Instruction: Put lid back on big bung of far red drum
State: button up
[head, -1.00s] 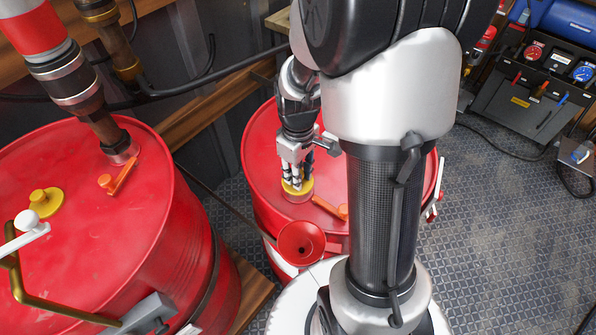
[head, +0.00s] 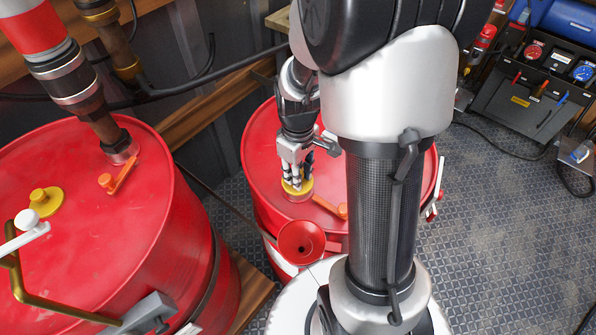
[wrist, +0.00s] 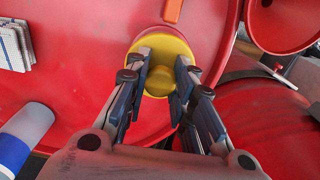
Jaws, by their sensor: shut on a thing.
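The far red drum (head: 262,150) stands in the middle of the head view, partly hidden behind my arm. A yellow lid (head: 297,187) sits at the big bung near the front edge of the drum top. My gripper (head: 297,180) points down at it with its fingers around the knob. In the wrist view the round yellow lid (wrist: 160,45) shows between the fingers of my gripper (wrist: 163,82). The lid looks level over the bung; I cannot tell whether it is fully seated.
An orange-handled tool (head: 332,208) lies on the drum top beside the lid. A red funnel (head: 301,243) is at the drum's front side. A second red drum (head: 85,235) with a pump pipe (head: 95,115) and another yellow lid (head: 42,202) stands at left. Floor (head: 505,230) at right is open.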

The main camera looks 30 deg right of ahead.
jog(key=o, duration=1)
jog(key=shift+o, duration=0.2)
jog(key=o, duration=0.5)
jog(key=shift+c, duration=0.2)
jog(key=shift+r, duration=0.1)
jog(key=shift+r+p, duration=3)
jog(key=shift+r, duration=0.45)
jog(key=shift+c, duration=0.3)
